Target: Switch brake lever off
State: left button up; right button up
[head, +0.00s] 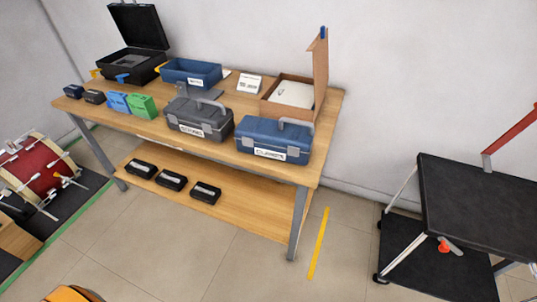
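A black-topped cart (485,205) stands at the right, partly cut off by the picture's edge. A small orange-red piece (443,247) with a grey part beside it shows at the cart's lower level. I cannot tell whether it is the brake lever or which position it is in. A long red bar (514,133) rises at a slant from the cart's far side. Neither of my grippers is in view.
A wooden workbench (225,145) with several toolboxes and cases stands against the wall. A red drum (40,168) is at the left. A yellow floor strip (319,244) lies between bench and cart. Tiled floor in front is mostly clear.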

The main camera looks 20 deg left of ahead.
aim_at(445, 247)
jog(key=z, duration=1.15)
